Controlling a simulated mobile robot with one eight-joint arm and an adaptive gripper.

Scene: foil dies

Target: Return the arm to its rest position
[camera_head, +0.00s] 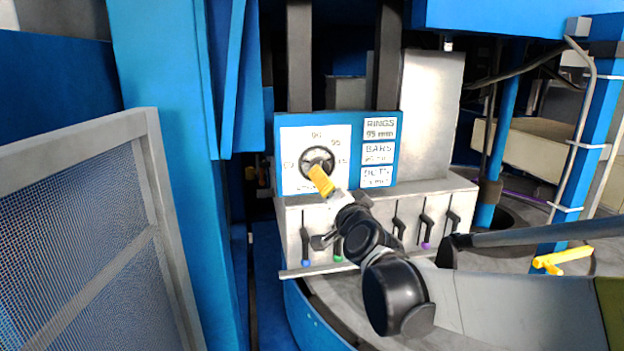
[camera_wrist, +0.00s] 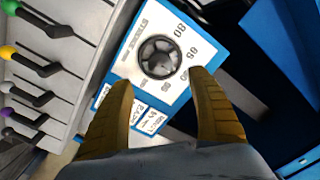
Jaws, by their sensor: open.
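My gripper (camera_head: 320,180) has yellow fingers and is in front of the dial panel in the head view. In the wrist view my gripper (camera_wrist: 160,88) is open, with its two yellow fingers apart and nothing between them. A round dark knob (camera_head: 317,160) sits on the white dial plate (camera_head: 290,180), just beyond the fingertips. The knob also shows in the wrist view (camera_wrist: 159,57), ahead of the gap between the fingers and apart from them. My arm reaches in from the lower right of the head view.
Below the dial is a row of levers (camera_head: 428,230) with coloured tips; it also shows at left in the wrist view (camera_wrist: 40,67). A mesh guard panel (camera_head: 80,230) stands at left. A label board (camera_head: 379,151) is right of the dial. A yellow handle (camera_head: 562,260) lies at right.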

